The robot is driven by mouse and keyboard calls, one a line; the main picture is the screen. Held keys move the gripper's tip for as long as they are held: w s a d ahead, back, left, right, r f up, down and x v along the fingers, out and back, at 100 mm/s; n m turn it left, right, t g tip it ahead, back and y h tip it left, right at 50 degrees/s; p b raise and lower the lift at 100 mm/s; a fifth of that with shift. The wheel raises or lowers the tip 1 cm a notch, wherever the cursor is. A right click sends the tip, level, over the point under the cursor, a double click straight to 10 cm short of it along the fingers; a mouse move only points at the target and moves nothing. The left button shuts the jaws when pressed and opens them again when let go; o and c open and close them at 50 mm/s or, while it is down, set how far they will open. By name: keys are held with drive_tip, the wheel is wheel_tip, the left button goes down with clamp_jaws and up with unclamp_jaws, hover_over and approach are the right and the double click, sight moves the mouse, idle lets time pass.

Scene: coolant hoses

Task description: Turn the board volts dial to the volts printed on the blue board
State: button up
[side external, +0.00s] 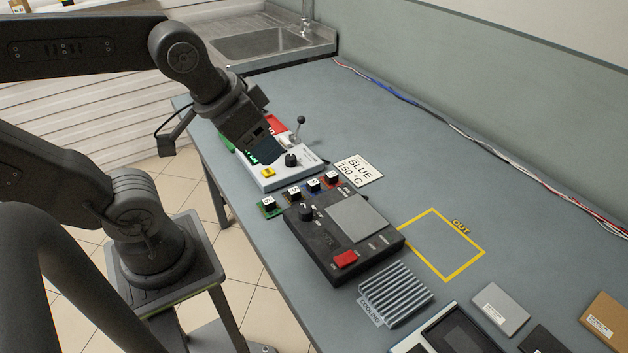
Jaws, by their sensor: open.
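A white box (272,178) stands left of centre, with a black dial (291,160), a yellow button and a lit green display partly hidden by my gripper. Its label is too small to read, so I cannot confirm it is the volts dial. My gripper (268,154) is open above the box, left of the dial; whether it touches anything is unclear. The blue board (314,187) is in a row of small boards in front of the box. A white tag on it bears a mark too small to read.
A black hotplate unit (335,262) with a knob (306,213) and red switch stands in front. A lever (298,128) rises behind the dial. A "BLUE 150 °C" card (358,170) lies right. A cooling rack (396,293) is nearer. The yellow OUT outline (462,278) is empty.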

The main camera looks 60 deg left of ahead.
drive_tip(key=shift+o, duration=0.2)
drive_tip(key=n+g, duration=0.6)
drive_tip(key=n, duration=0.5)
hover_over(291, 157)
wheel_tip(291, 157, down, 13)
wheel_tip(291, 157, down, 13)
drive_tip(key=shift+a+f, duration=0.1)
drive_tip(key=shift+c, duration=0.2)
drive_tip(key=c, duration=0.9)
